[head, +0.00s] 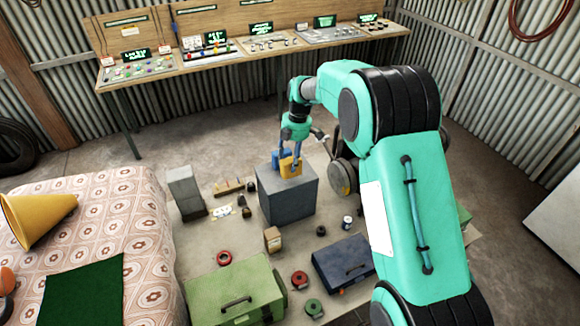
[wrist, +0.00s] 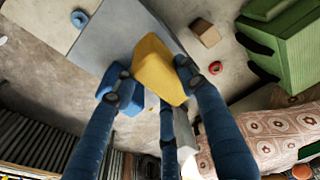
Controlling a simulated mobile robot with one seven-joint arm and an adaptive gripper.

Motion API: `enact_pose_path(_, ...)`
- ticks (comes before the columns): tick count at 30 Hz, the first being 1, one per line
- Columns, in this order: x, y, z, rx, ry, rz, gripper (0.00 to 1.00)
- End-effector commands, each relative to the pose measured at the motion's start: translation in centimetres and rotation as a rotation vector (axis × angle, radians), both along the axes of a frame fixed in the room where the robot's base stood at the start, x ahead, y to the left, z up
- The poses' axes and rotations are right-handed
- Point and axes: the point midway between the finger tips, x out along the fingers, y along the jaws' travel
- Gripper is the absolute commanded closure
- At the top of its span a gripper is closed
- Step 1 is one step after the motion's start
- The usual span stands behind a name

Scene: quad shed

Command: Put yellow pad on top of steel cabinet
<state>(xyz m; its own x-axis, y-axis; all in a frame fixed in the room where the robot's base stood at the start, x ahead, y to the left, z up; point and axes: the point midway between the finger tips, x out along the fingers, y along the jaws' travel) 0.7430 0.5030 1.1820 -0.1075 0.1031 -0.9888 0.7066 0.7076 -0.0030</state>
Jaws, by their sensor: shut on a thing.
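The yellow pad (head: 289,168) is between the fingers of my gripper (head: 290,161), at the top of the grey steel cabinet (head: 287,203). In the wrist view the yellow pad (wrist: 158,70) sits between the blue fingers of my gripper (wrist: 152,78), with the grey cabinet top (wrist: 105,35) behind it. The gripper is shut on the pad. I cannot tell whether the pad's underside touches the cabinet top or is just above it. A blue block (head: 275,158) is close beside the pad, and it shows beside the left finger in the wrist view (wrist: 130,104).
A grey block (head: 184,187) stands left of the cabinet. A cardboard box (head: 272,239), green toolbox (head: 235,293), blue case (head: 343,262) and tape rolls (head: 299,280) lie in front. A bed-like patterned surface (head: 130,215) is at left; a workbench (head: 240,50) runs behind.

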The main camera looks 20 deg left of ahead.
Motion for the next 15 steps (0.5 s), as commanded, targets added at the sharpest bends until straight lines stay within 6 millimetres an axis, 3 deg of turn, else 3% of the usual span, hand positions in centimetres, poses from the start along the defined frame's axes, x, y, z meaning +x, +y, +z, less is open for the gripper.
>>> enact_pose_path(9, 0.2, 0.1, -3.0, -0.002, 0.002, -0.001, 0.69)
enact_pose_path(15, 0.2, 0.2, -3.5, 0.0, 0.0, 0.0, 0.69)
